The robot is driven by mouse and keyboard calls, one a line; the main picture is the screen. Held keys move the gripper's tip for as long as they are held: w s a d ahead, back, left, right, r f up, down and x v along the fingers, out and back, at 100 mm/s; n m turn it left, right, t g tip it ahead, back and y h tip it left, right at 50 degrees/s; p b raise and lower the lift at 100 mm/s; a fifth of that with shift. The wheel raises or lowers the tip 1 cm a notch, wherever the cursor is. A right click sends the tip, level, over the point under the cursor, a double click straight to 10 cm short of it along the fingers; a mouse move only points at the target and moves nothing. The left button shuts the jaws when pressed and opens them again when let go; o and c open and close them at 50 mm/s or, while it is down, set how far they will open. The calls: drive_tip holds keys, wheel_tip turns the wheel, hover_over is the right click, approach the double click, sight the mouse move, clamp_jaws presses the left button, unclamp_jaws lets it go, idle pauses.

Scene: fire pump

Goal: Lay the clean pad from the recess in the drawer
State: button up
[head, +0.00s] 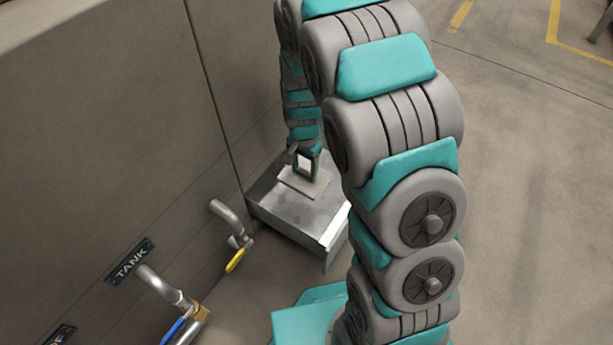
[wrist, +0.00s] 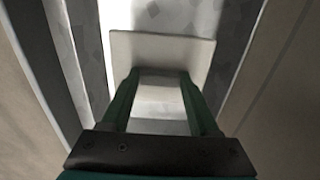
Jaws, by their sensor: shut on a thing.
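The pad (head: 304,183) is a flat, pale square. In the head view it is at the open metal drawer (head: 285,226), near the middle of its length. My gripper (head: 309,168) points down and is shut on the pad. In the wrist view the pad (wrist: 160,47) lies across and beyond the fingertips (wrist: 160,75), with the drawer's speckled metal floor (wrist: 180,14) behind it and drawer walls on both sides. I cannot tell whether the pad touches the floor. The recess is not identifiable in either view.
The drawer sticks out from a large brown panel (head: 110,110). Nearer along this panel are a pipe with a yellow handle (head: 236,260) and a pipe with a blue handle (head: 173,331), beside a TANK label (head: 130,261). The concrete floor (head: 530,200) at right is clear.

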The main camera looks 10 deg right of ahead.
wheel_tip(320, 180, down, 9)
drive_tip(key=shift+f+b, duration=0.15)
drive_tip(key=shift+b, duration=0.3)
drive_tip(key=w, duration=0.1)
drive_tip(key=w+d, duration=0.1)
drive_tip(key=w, duration=0.2)
drive_tip(key=shift+d+f, duration=0.2)
drive_tip(key=shift+f, duration=0.05)
drive_tip(key=shift+w+d+b, duration=0.2)
drive_tip(key=shift+w+b, duration=0.1)
drive_tip(key=shift+w, duration=0.25)
drive_tip(key=shift+w+d+f+b, duration=0.15)
drive_tip(key=shift+w+d+f, duration=0.1)
drive_tip(key=shift+w, duration=0.4)
drive_tip(key=shift+w+d+f+b, duration=0.15)
drive_tip(key=shift+w+d, duration=0.1)
drive_tip(key=shift+w, duration=0.35)
drive_tip(key=shift+f, duration=0.2)
drive_tip(key=shift+f, duration=0.1)
drive_tip(key=o, duration=1.3)
drive_tip(key=shift+o, duration=0.2)
